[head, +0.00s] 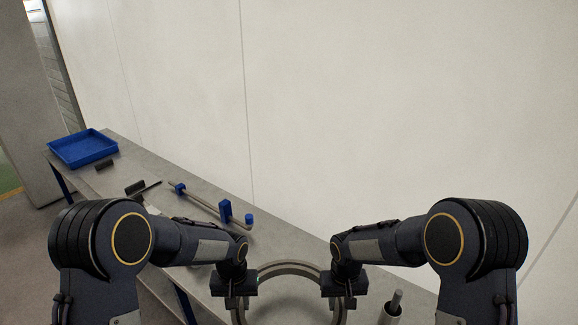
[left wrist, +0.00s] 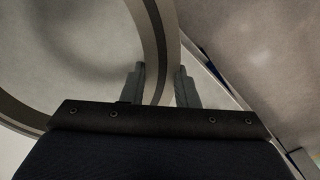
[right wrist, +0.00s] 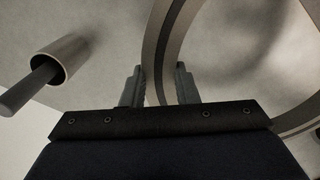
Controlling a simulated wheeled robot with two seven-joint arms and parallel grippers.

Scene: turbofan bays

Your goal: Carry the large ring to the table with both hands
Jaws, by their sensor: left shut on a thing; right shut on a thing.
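The large ring (head: 288,268) is a grey metal hoop held low in front of me, over the table (head: 290,238); its lower part is cut off by the head view's bottom edge. My left gripper (head: 236,302) is shut on the ring's left side, and the ring wall (left wrist: 155,50) passes between its fingers (left wrist: 160,85) in the left wrist view. My right gripper (head: 340,302) is shut on the right side, and the ring wall (right wrist: 160,50) runs between its fingers (right wrist: 158,85) in the right wrist view. I cannot tell whether the ring touches the table.
A metal cylinder with a rod (head: 394,303) stands on the table right of the ring. A bar with blue fittings (head: 205,200), small dark tools (head: 140,187) and a blue tray (head: 83,148) lie farther left. A pale wall (head: 400,110) rises behind the table.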

